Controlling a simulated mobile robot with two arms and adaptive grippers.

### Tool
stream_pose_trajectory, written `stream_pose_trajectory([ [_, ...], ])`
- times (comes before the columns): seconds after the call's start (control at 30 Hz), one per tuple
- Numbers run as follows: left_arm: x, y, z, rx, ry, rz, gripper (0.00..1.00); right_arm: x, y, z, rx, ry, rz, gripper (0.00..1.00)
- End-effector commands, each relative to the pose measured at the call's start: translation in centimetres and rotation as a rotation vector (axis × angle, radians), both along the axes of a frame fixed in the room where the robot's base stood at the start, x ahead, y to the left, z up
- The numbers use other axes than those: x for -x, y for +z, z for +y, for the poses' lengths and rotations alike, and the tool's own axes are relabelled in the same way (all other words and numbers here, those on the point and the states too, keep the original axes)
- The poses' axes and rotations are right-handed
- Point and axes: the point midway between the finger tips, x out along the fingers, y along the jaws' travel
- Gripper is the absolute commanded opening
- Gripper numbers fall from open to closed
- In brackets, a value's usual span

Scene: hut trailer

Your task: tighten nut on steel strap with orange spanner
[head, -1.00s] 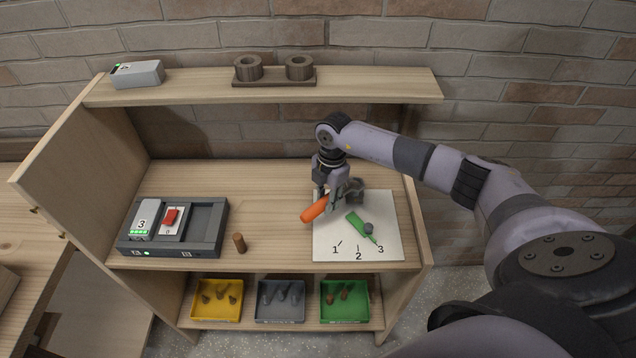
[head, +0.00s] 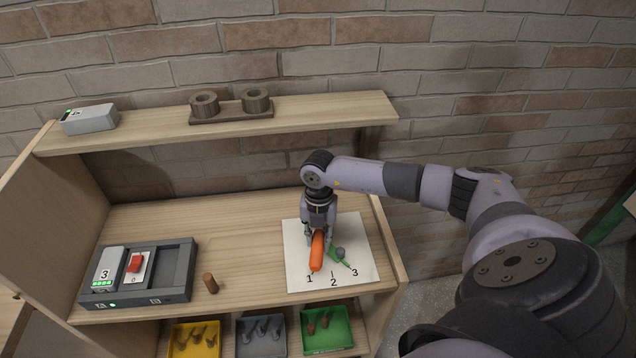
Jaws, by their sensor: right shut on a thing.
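The orange spanner (head: 316,252) shows as a thick orange handle over the white board (head: 298,240), its free end pointing toward the front edge near the mark 1. My right gripper (head: 319,234) points down and is shut on the spanner at its far end. The spanner's head, the nut and the steel strap cannot be made out behind the gripper and handle. A green piece (head: 337,256) with a grey round knob (head: 340,252) lies just right of the handle, its thin tip toward the mark 3. My left gripper is not in view.
A grey dock (head: 180,268) with a red-switched module (head: 135,264) stands at the left of the bench, with a brown peg (head: 210,283) beside it. Yellow, grey and green bins (head: 328,342) sit below. An upper shelf (head: 330,108) overhangs the back. The bench middle is clear.

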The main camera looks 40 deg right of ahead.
Motion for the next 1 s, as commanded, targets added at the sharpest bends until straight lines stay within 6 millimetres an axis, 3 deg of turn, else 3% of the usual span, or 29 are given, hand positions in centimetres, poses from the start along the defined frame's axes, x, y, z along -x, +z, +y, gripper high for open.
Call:
stream_pose_trajectory([
  [0.37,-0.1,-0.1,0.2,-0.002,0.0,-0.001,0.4,-0.1,-0.1,0.0,-0.001,-0.001,-0.001,0.0],
  [1.0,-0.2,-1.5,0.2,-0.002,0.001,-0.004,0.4,-0.1,-2.0,0.0,-0.001,-0.001,-0.001,0.0],
])
